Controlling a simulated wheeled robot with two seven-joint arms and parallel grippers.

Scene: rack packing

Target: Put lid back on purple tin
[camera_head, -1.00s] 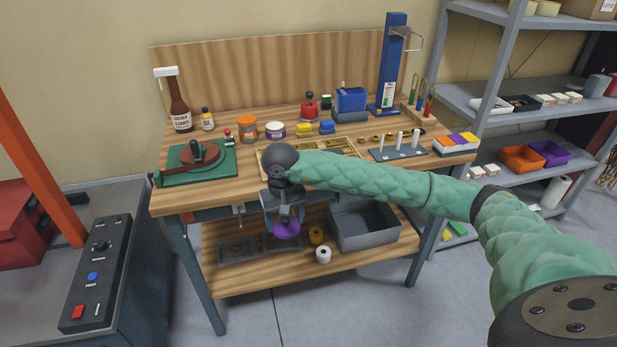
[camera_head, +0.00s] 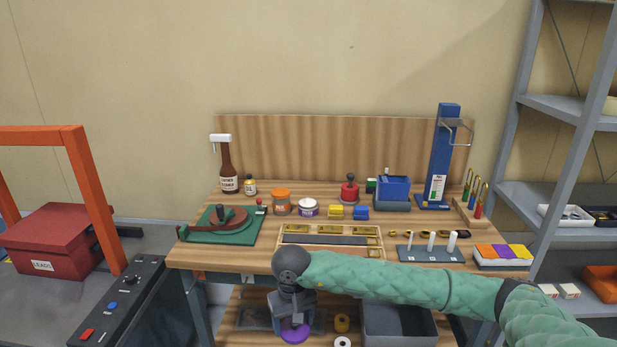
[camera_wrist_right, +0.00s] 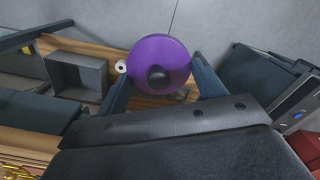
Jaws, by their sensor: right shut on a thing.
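My right gripper (camera_head: 293,318) is shut on the purple lid (camera_head: 295,333), low in front of the bench's front edge. In the right wrist view the lid (camera_wrist_right: 160,58) is a round purple disc with a dark knob between the two fingers. The purple tin (camera_head: 307,208), a pale jar with a purple band, stands upright on the bench top, apart from the lid and farther back. Its top looks pale and uncovered. My left gripper is not in view.
A wooden tray (camera_head: 285,252) lies in front. A green-based device (camera_head: 222,238) is at left. A grey bin (camera_head: 398,322) sits on the lower shelf.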

